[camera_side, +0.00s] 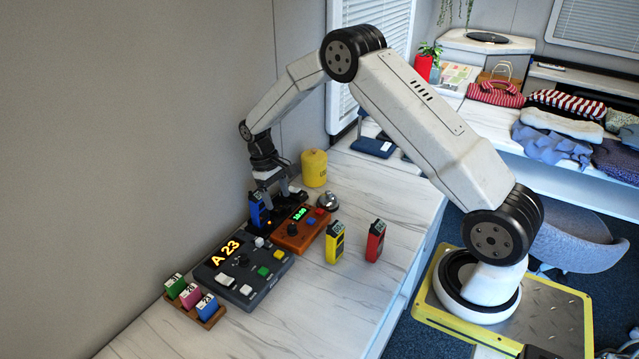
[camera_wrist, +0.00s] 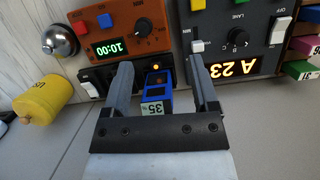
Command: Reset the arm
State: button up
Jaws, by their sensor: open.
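My gripper (camera_side: 268,196) is open, low over the counter close to the wall. In the wrist view its two fingers (camera_wrist: 162,80) stand on either side of a blue block (camera_wrist: 156,88) labelled 35, with a gap visible on its right side. Whether the left finger touches it, I cannot tell. The blue block also shows in the side view (camera_side: 256,208), upright behind the consoles at a small dark base with an orange light. My arm reaches over from its round base at the right.
A black console (camera_side: 250,290) reading A 23 and an orange timer box (camera_side: 292,240) reading 10:00 are close by. A bell (camera_side: 328,201), yellow canister (camera_side: 314,168), yellow block (camera_side: 335,242) and red block (camera_side: 375,241) stand nearby. A rack (camera_side: 196,305) holds green, pink and blue blocks.

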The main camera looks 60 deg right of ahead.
jog(key=s+a+r+t, duration=0.2)
jog(key=s+a+r, duration=0.2)
jog(key=s, duration=0.6)
jog(key=s+a+r+t, duration=0.3)
jog(key=s+a+r, duration=0.2)
jog(key=s+a, duration=0.2)
jog(key=s, duration=0.2)
jog(key=shift+s+n+t, duration=0.3)
jog(key=shift+s+n, duration=0.1)
jog(key=shift+c, duration=0.2)
